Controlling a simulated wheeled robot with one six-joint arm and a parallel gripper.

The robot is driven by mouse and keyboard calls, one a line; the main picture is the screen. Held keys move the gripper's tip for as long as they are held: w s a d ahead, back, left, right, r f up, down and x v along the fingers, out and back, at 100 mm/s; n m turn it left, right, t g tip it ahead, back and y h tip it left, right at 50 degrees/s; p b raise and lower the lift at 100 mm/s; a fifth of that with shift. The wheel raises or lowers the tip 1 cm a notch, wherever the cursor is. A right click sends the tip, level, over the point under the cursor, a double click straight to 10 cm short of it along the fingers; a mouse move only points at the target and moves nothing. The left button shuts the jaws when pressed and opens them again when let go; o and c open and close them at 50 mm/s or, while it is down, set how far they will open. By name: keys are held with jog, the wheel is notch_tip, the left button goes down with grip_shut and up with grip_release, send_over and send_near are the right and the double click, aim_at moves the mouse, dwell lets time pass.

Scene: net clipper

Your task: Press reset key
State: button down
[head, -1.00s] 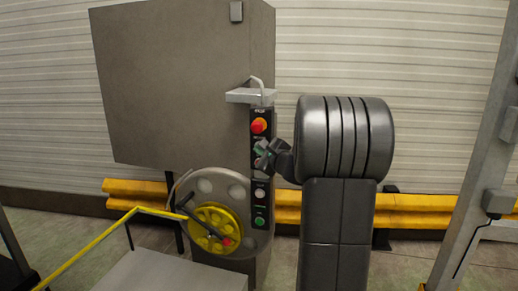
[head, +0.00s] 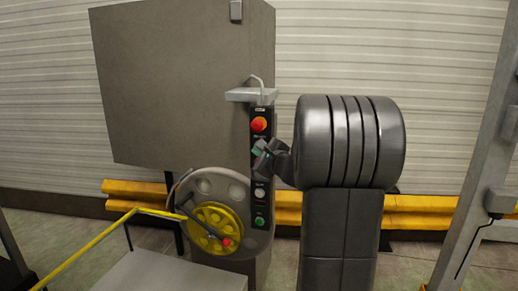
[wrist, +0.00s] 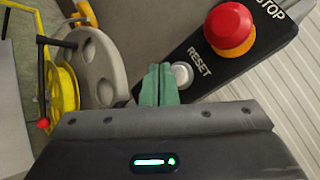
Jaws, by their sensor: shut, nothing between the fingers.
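The reset key (wrist: 181,75) is a round pale grey button beside the RESET label on the black control panel (wrist: 245,50). In the wrist view the green fingertips of my gripper (wrist: 159,84) are shut together, empty, and lie just left of the key, covering its edge. I cannot tell whether they touch it. In the head view my gripper (head: 261,150) reaches in from the right in front of the panel (head: 257,178), below the red stop button (head: 259,124), and hides the reset key.
A white button (head: 260,193) and a green button (head: 260,221) sit lower on the panel. A grey disc with a yellow handwheel (head: 213,228) stands to the left. A yellow rail (head: 90,252) is at lower left.

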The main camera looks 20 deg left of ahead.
jog(key=s+b, duration=0.1)
jog(key=s, duration=0.3)
jog(key=shift+s+d, duration=0.15)
jog(key=shift+s, duration=0.05)
dwell(0.6)
jog(key=shift+s+d, duration=0.1)
jog(key=shift+s, duration=1.9)
jog(key=shift+w, duration=0.1)
